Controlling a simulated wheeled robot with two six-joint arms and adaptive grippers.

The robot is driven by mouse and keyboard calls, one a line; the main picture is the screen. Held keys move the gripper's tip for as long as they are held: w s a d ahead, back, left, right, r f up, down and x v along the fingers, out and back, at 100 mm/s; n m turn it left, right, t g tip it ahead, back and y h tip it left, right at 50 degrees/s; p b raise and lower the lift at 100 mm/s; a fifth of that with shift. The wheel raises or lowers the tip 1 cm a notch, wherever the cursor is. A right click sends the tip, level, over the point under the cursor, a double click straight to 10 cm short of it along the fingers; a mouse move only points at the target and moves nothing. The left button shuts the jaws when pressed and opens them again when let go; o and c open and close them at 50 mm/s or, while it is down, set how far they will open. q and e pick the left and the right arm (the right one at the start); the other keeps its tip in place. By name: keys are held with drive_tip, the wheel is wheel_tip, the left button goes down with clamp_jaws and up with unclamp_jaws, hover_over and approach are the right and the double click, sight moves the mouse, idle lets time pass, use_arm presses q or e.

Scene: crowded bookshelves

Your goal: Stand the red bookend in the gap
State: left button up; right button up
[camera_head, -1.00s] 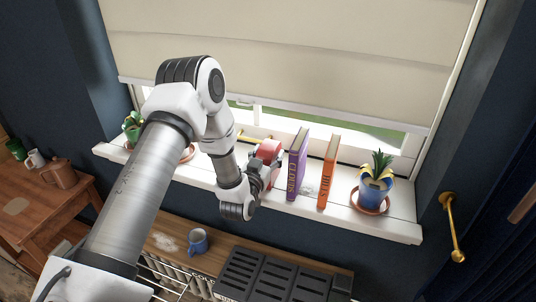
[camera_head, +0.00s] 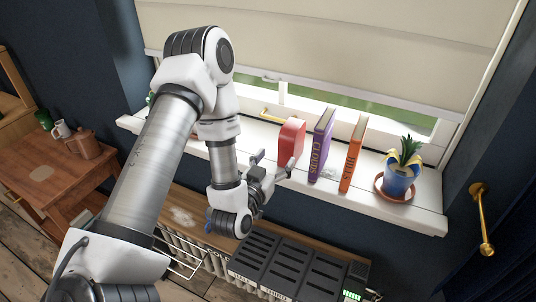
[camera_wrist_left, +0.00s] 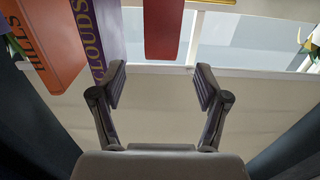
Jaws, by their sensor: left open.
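The red bookend (camera_head: 291,141) stands upright on the white windowsill (camera_head: 414,212), left of the purple book CLOUDS (camera_head: 321,146). The orange book HILLS (camera_head: 353,154) stands to the right of the purple one, with a narrow gap between the two. My left gripper (camera_head: 275,165) is open and empty in front of the bookend, clear of it. In the left wrist view the bookend (camera_wrist_left: 163,30) shows beyond the spread fingers (camera_wrist_left: 161,84), with both books on the left. The bookend's lower part is partly hidden in the head view. My right gripper is not in view.
A potted plant (camera_head: 399,178) stands on a saucer at the right of the sill. A radiator with a wooden shelf and dark boxes (camera_head: 292,264) lies below. A brown table (camera_head: 62,174) is at the left. A brass handle (camera_head: 483,215) sticks out at the right.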

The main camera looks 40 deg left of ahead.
use_arm(q)
drive_tip(key=s+d+f+m+g+h, duration=0.1)
drive_tip(key=s+d+f+g, duration=0.3)
drive_tip(key=f, duration=0.4)
drive_tip(key=s+d+f+g+h, duration=0.2)
drive_tip(key=s+f+g, duration=0.25)
drive_tip(key=f, duration=0.25)
drive_tip(key=s+d+f+m+g+h, duration=0.1)
drive_tip(key=s+d+f+g, duration=0.3)
drive_tip(key=s+f, duration=0.3)
drive_tip(key=s+d+f+g, duration=0.1)
drive_tip(key=s+f+g, duration=0.4)
drive_tip(key=s, duration=0.5)
drive_tip(key=shift+s, duration=0.25)
drive_tip(key=shift+f, duration=0.1)
